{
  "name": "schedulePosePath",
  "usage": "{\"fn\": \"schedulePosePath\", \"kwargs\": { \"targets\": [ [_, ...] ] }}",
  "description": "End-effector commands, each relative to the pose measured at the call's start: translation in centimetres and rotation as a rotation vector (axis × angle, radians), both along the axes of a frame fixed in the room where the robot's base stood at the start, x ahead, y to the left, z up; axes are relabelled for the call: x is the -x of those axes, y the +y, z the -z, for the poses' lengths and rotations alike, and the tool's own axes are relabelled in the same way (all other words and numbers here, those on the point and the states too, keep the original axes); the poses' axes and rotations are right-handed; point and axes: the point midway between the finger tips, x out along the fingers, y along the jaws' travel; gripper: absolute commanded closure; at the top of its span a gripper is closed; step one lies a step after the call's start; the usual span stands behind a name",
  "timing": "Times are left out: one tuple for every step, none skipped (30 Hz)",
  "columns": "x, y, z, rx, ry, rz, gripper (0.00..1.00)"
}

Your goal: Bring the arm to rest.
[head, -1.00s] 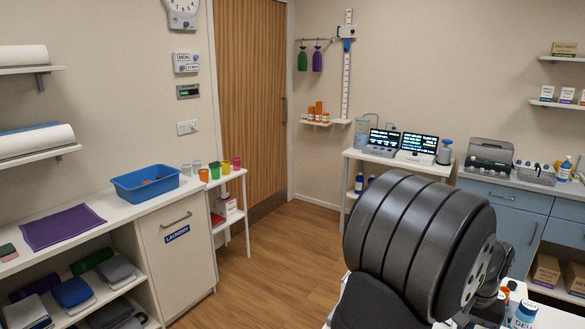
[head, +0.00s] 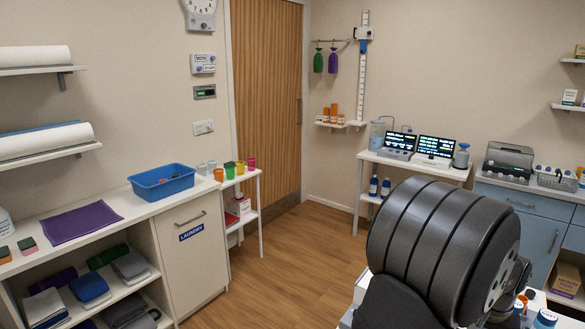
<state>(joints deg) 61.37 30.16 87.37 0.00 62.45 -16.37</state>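A large dark ribbed part (head: 440,250), which I take to be a link of my own arm, fills the lower right of the head view. It stands close to the camera and hides part of the floor and a white surface behind it. My gripper cannot be made out in this view, so its fingers and anything in them are hidden or out of frame.
A white surface with bottles (head: 546,318) lies at the lower right beside the dark link. The left counter holds a blue tub (head: 162,182) and a purple cloth (head: 80,222). Wood floor (head: 290,265) lies open between counter and link. Monitors (head: 435,150) stand at the back.

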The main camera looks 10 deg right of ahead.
Motion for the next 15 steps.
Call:
{"fn": "schedulePosePath", "kwargs": {
  "targets": [
    [0.0,0.1,0.9,-0.004,0.003,0.0,1.0],
    [0.0,0.1,1.3,-0.004,0.002,0.0,1.0],
    [0.0,0.0,1.8,-0.002,0.001,0.0,1.0],
    [0.0,0.0,2.1,-0.003,0.001,0.0,1.0],
    [0.0,0.0,2.4,-0.002,0.001,0.0,1.0],
    [0.0,0.0,2.7,-0.002,0.001,0.0,1.0],
    [0.0,0.0,2.9,-0.001,0.001,0.0,1.0],
    [0.0,0.0,3.1,-0.002,0.001,0.0,1.0],
    [0.0,0.0,3.3,-0.002,0.001,0.0,1.0],
    [0.0,0.0,3.3,-0.001,0.001,0.0,1.0],
    [0.0,0.0,3.3,-0.001,0.001,0.0,1.0],
    [0.0,0.0,3.2,0.0,0.0,0.0,1.0],
    [0.0,0.0,3.2,-0.001,0.001,0.0,1.0],
    [0.0,0.0,3.2,-0.001,0.001,0.0,1.0],
    [0.0,0.0,3.2,-0.001,0.001,0.0,1.0]
  ]
}}
